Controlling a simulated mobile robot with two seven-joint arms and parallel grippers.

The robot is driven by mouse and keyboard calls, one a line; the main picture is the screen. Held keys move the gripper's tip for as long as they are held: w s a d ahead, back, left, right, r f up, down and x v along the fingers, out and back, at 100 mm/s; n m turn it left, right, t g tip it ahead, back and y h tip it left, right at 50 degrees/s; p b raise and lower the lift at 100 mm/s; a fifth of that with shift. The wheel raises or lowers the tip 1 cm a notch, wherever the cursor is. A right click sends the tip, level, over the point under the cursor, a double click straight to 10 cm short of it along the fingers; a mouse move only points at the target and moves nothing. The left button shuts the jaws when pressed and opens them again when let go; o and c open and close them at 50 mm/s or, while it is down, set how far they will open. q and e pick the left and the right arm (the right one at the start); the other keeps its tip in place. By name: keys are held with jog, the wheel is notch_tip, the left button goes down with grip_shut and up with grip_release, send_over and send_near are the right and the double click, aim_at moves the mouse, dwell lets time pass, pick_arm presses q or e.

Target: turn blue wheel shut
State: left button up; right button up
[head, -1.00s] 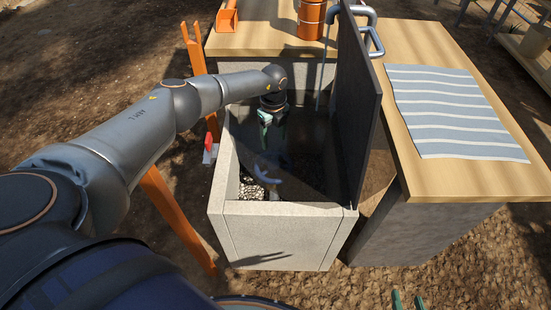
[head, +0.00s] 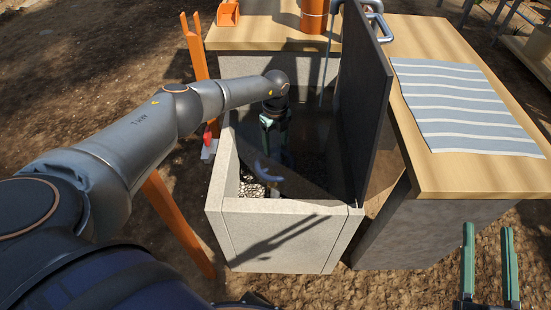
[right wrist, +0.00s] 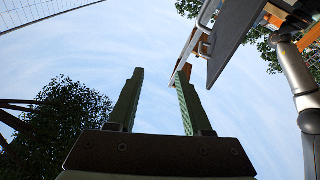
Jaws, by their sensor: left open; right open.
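The blue wheel (head: 268,171) sits low in the shade inside an open stone box (head: 280,232). My left gripper (head: 272,148) reaches down into the box just above the wheel, fingers pointing down. The gap between its fingers is hard to see, and I cannot tell whether it touches the wheel. My right gripper (head: 488,240) is open and empty at the lower right of the head view, well away from the box. Its two green fingers (right wrist: 158,105) stand apart against the sky in the right wrist view.
The box's dark lid (head: 366,110) stands upright on its right side. A wooden counter (head: 490,175) with a striped towel (head: 460,105) lies to the right. An orange canister (head: 314,16) stands behind. Orange posts (head: 180,225) rise left of the box.

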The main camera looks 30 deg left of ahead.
aim_at(275, 161)
pick_arm(q)
jog(key=shift+f+b, duration=0.85)
jog(key=shift+f, duration=0.1)
notch_tip(275, 161, down, 3)
jog(key=b, duration=0.3)
jog(key=shift+f, duration=0.2)
jog(key=shift+f+b, duration=0.35)
jog(key=shift+b, duration=0.25)
jog(key=shift+f+b, duration=0.4)
jog(key=shift+b, duration=0.05)
pick_arm(e)
jog(key=s+a+r+n+t+y, duration=0.1)
jog(key=s+r+n+t+y, duration=0.1)
jog(key=s+r+n+y, duration=0.3)
jog(key=shift+s+a+r+n+y, duration=0.4)
jog(key=shift+s+r+y, duration=0.5)
jog(key=shift+y, duration=0.8)
pick_arm(q)
jog(key=shift+c, duration=0.4)
pick_arm(e)
jog(key=shift+w+r, duration=0.1)
jog(key=shift+w, duration=0.05)
pick_arm(q)
grip_shut()
pick_arm(e)
jog(key=shift+d, duration=0.1)
